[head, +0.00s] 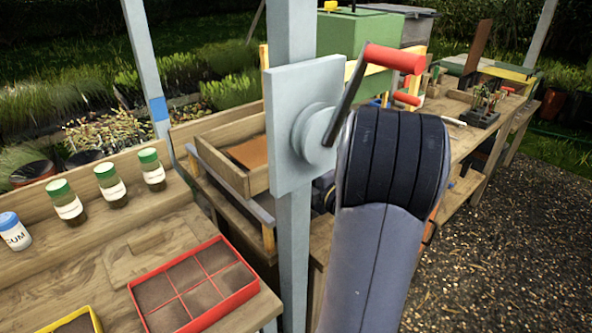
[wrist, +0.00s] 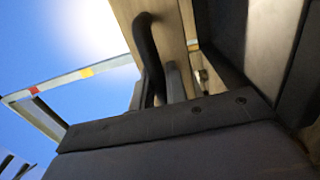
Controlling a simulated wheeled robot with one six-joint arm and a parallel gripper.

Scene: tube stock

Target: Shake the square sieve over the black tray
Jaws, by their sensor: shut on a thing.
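In the wrist view, a pale wooden frame with a black curved handle (wrist: 152,55) fills the top middle, close to the camera. I take this to be the square sieve (wrist: 124,22); its mesh is not visible. My gripper (wrist: 160,105), dark and bolted, lies across the lower part. It is shut at the lower end of the handle, though its fingertips are hard to make out. In the head view my arm covers the gripper and whatever it holds. I cannot make out a black tray in either view.
A grey post carries a plate and a crank with a red grip (head: 395,58), close beside my arm. On the left bench are a red sectioned tray (head: 142,318), several green-lidded jars (head: 112,186) and a blue-lidded jar (head: 14,232). A wooden box (head: 222,170) stands behind the post.

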